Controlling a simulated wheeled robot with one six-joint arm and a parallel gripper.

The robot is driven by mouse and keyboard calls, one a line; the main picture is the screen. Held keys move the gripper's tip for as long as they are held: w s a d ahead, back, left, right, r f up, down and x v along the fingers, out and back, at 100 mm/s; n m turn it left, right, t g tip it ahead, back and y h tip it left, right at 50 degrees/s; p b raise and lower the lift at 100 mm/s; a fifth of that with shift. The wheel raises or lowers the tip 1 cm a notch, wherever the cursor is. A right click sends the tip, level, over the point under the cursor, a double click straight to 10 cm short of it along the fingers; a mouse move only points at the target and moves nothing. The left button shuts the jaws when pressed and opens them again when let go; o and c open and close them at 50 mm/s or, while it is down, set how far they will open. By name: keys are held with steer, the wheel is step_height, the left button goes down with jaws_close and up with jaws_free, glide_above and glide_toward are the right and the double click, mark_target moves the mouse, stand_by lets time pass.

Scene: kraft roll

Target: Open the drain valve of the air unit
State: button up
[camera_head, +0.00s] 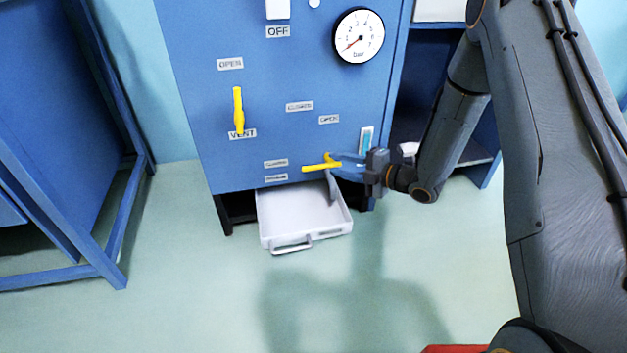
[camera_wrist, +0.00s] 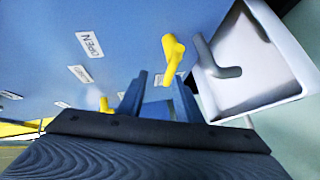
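The drain valve's yellow lever (camera_head: 318,167) sits low on the front of the blue air unit (camera_head: 200,75). It points left, roughly level, towards the CLOSED label (camera_head: 276,163). My gripper (camera_head: 338,166) is at the lever's right end, with its blue fingers close to it. In the wrist view the yellow lever (camera_wrist: 171,58) shows just beyond the tips of my gripper (camera_wrist: 160,82). The fingers are apart, with a gap between them. Whether they touch the lever I cannot tell. A grey outlet pipe (camera_wrist: 217,68) is beside the lever.
A white tray (camera_head: 268,235) lies beneath the valve. A yellow vent lever (camera_head: 238,108) hangs vertically, higher on the left. A pressure gauge (camera_head: 358,36) is above. A blue frame (camera_head: 130,225) stands at left; the floor between is clear.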

mark_target(316, 168)
steer(key=shift+n+g+y, duration=0.4)
steer(key=shift+n+y, duration=0.3)
steer(key=shift+n, duration=0.1)
steer(key=shift+w+a+f+b, duration=0.6)
steer(key=shift+a+b, duration=0.25)
steer(key=shift+a, duration=0.45)
steer(key=shift+w+a+f+b, duration=0.35)
steer(key=shift+a+f+b, duration=0.4)
steer(key=shift+a, duration=0.6)
steer(key=shift+w+a+f+b, duration=0.55)
steer(key=shift+a+b, duration=0.35)
steer(key=shift+a, duration=0.4)
steer(key=shift+s, duration=0.1)
jaws_close()
